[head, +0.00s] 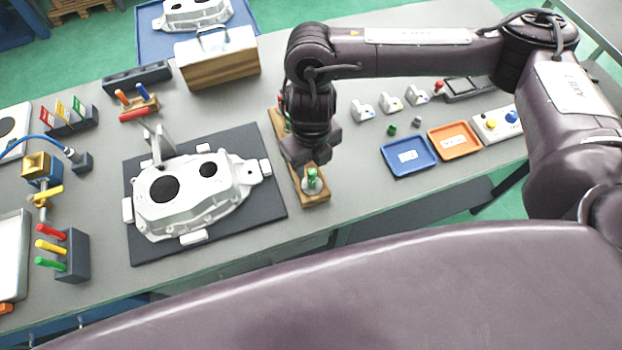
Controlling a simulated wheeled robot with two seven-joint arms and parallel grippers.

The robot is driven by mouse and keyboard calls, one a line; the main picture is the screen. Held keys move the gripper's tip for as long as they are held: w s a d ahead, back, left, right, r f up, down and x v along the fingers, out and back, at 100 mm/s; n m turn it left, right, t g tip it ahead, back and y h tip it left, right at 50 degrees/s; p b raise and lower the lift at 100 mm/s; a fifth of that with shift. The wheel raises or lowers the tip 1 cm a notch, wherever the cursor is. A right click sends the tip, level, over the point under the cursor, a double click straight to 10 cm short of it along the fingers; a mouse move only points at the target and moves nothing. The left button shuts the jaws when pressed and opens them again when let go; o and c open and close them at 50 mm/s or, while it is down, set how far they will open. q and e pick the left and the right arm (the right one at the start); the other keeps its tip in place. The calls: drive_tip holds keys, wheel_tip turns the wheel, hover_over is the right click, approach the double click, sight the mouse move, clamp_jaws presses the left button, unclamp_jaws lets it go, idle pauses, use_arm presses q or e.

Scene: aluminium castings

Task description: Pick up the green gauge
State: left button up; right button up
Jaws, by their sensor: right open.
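A green-topped gauge (312,177) with a pale round base stands upright at the near end of a wooden rack (317,197). My right gripper (311,157) points down over the rack, just behind and above the green gauge. It is open, and nothing shows between its fingers. In this view the fingers look very close to the gauge's top, but I cannot tell whether they touch it. My right gripper and wrist hide the middle of the rack. My left gripper is not in view.
A white casting (190,205) lies on a dark mat (262,207) to the left. A blue tray (409,168) and an orange tray (474,138) lie to the right. A wooden box (222,72) stands behind. Bare grey table separates the rack and blue tray.

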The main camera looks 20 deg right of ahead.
sight(313, 172)
drive_tip(key=shift+s+d+f, duration=0.1)
drive_tip(key=shift+f, duration=1.45)
drive_tip(key=shift+s+f, duration=0.1)
drive_tip(key=shift+f, duration=1.4)
drive_tip(key=shift+c, duration=0.5)
clamp_jaws()
